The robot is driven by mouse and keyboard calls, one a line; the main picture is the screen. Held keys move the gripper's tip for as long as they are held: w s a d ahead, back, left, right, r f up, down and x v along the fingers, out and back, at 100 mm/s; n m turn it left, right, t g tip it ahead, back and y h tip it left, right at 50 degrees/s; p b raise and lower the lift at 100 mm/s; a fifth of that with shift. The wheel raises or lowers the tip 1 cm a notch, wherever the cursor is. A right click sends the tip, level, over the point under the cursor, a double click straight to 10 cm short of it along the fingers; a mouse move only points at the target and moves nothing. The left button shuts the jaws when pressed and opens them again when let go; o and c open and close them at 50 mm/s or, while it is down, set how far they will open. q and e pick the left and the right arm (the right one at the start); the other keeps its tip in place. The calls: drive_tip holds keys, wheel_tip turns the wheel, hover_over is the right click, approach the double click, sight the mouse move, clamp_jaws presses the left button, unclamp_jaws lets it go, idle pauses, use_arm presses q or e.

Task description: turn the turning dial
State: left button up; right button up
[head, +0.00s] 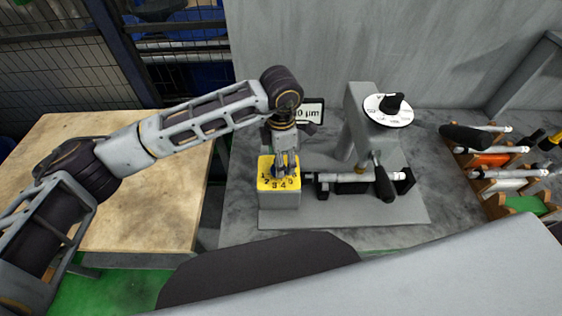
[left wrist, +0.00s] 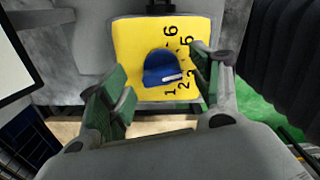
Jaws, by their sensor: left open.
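The turning dial (left wrist: 163,68) is a blue knob with a white pointer mark on a yellow face plate (left wrist: 140,38) numbered around it. In the left wrist view its mark points towards the lower numbers, near 2 or 3. The yellow plate also shows in the head view (head: 268,182), on top of a grey block of the grinder. My left gripper (head: 284,168) is above the dial in the head view and hides most of it. In the left wrist view its open green-padded fingers (left wrist: 163,98) stand on either side of the dial, apart from it. My right gripper is not in view.
The grinder (head: 345,212) carries a shaft and a black handle right of the dial. A white disc with a black knob (head: 388,108) sits on its upper part. A display (head: 313,111) stands behind my gripper. A rack with tools (head: 505,170) is at right; a wooden table (head: 150,215) at left is bare.

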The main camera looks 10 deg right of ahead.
use_arm(q)
wheel_tip(320, 180, up, 10)
drive_tip(key=shift+f, duration=0.25)
idle(0.8)
